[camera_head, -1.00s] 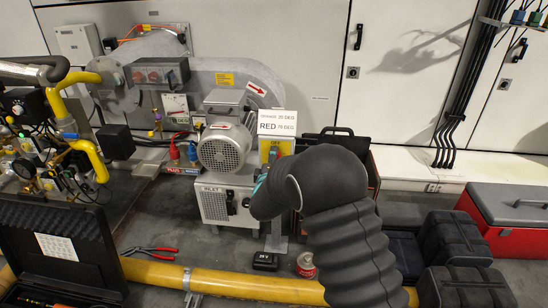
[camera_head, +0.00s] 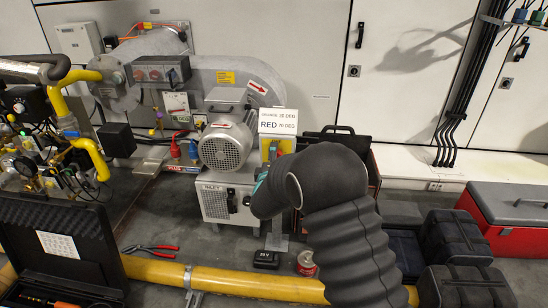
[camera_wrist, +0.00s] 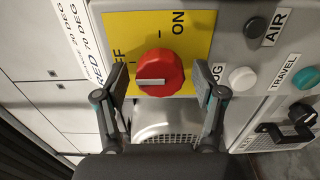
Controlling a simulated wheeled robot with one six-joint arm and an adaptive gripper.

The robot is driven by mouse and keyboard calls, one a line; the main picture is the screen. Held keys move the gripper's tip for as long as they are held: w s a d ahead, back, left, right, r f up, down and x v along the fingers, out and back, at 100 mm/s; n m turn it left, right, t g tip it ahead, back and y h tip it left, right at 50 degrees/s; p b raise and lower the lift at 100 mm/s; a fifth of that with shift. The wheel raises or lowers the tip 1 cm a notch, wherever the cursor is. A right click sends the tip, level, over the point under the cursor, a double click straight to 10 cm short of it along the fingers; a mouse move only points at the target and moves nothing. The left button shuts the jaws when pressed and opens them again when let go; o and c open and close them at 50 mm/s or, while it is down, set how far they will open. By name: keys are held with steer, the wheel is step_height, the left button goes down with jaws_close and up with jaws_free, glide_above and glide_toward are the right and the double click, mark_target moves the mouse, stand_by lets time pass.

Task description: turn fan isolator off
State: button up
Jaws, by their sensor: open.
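The fan isolator is a red rotary knob (camera_wrist: 160,73) with a pale bar on its face. It sits on a yellow plate (camera_wrist: 196,22) lettered ON at the upper right and, partly hidden, OFF at the left. In the wrist view the bar lies roughly level across the picture. My gripper (camera_wrist: 162,88) is open, one finger to the left and one to the right of the knob, with gaps on both sides. In the head view, the yellow plate (camera_head: 268,148) shows under a white sign, and my arm hides the knob.
Beside the knob are a white button (camera_wrist: 242,78), a teal button (camera_wrist: 307,77) and a black handle (camera_wrist: 300,114). The grey fan motor (camera_head: 224,147) stands left of my arm. A yellow pipe (camera_head: 240,283) crosses the floor, and black cases (camera_head: 455,240) stand at the right.

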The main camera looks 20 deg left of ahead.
steer(key=v, duration=1.2)
stand_by(0.3)
